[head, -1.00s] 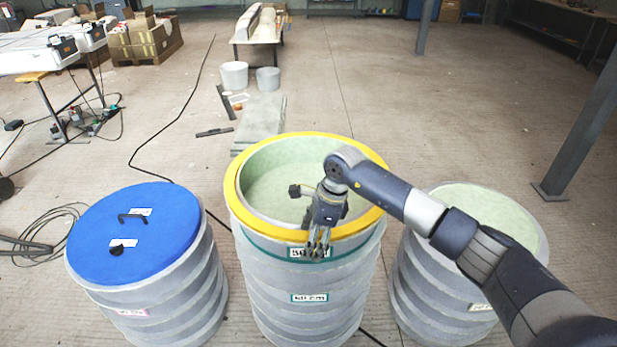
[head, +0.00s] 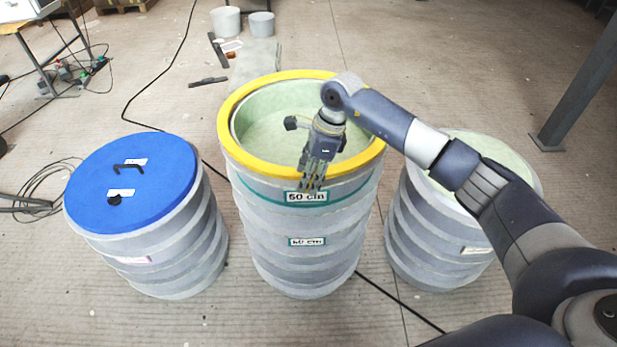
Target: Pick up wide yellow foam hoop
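The wide yellow foam hoop (head: 235,151) lies around the top rim of the middle grey ribbed mould (head: 300,265), which is pale green inside. My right gripper (head: 312,187) reaches in from the right and points down at the hoop's front edge. Its fingers overlap the hoop and the top of the upper "50 cm" label (head: 305,197) in the picture. The fingers look close together, and I cannot tell whether they are shut or touch the hoop. They hide a small part of its front. My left gripper is out of view.
A mould with a blue lid (head: 150,190) and black handle stands left. Another ribbed mould (head: 430,250) stands right, partly behind my arm. A black cable (head: 150,100) crosses the floor. Grey slabs (head: 253,65) and two small buckets (head: 226,20) lie behind. A post (head: 577,95) stands right.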

